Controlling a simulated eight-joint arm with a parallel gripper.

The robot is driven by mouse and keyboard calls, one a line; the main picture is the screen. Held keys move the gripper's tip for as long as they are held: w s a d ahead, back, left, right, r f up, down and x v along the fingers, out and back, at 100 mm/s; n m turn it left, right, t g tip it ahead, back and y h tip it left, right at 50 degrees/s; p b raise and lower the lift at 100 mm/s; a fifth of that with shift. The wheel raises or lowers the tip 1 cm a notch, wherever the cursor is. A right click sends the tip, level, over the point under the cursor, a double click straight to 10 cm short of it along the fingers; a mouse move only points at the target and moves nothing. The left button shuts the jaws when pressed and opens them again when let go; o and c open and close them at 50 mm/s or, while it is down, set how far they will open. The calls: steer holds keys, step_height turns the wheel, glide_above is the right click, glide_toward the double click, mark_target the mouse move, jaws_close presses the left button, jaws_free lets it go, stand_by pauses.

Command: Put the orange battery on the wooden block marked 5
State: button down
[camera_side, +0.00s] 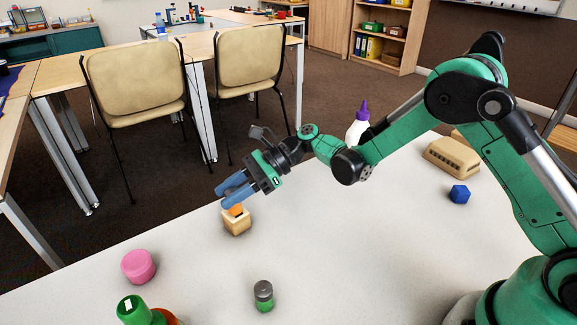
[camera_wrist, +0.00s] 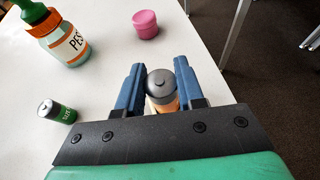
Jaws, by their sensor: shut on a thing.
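My gripper (camera_side: 233,190) reaches down from the arm with its two blue fingers shut on the orange battery (camera_side: 236,210). In the wrist view the battery (camera_wrist: 161,86) stands upright between the fingers, its grey top toward the camera. The wooden block (camera_side: 237,226) is directly below the battery on the white table. The battery's lower end is at the block's top; I cannot tell whether it rests there or hovers slightly. The number on the block cannot be read.
A green battery (camera_side: 264,296) stands in front of the block. A pink round object (camera_side: 138,266) and a green-capped bottle (camera_side: 131,308) are at front left. A blue faceted piece (camera_side: 459,194), a tan block (camera_side: 452,157) and a purple-capped bottle (camera_side: 356,130) are to the right.

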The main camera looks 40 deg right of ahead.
steer(key=c, duration=0.5)
jaws_free()
steer(key=shift+f, duration=0.1)
steer(key=shift+c, duration=0.2)
steer(key=shift+d+r, duration=0.2)
steer(key=shift+r, duration=0.05)
steer(key=v, duration=1.1)
steer(key=s+d+r+n+t+h, duration=0.1)
steer(key=s+d+n+t+h, duration=0.1)
steer(key=s+n+h, duration=0.4)
steer(key=s+d+r+n+t+h, duration=0.2)
steer(key=s+n+h, duration=0.5)
steer(key=n, duration=0.6)
steer(key=shift+s+d+n+t, duration=0.4)
steer(key=shift+d+t, duration=0.2)
steer(key=shift+d, duration=0.25)
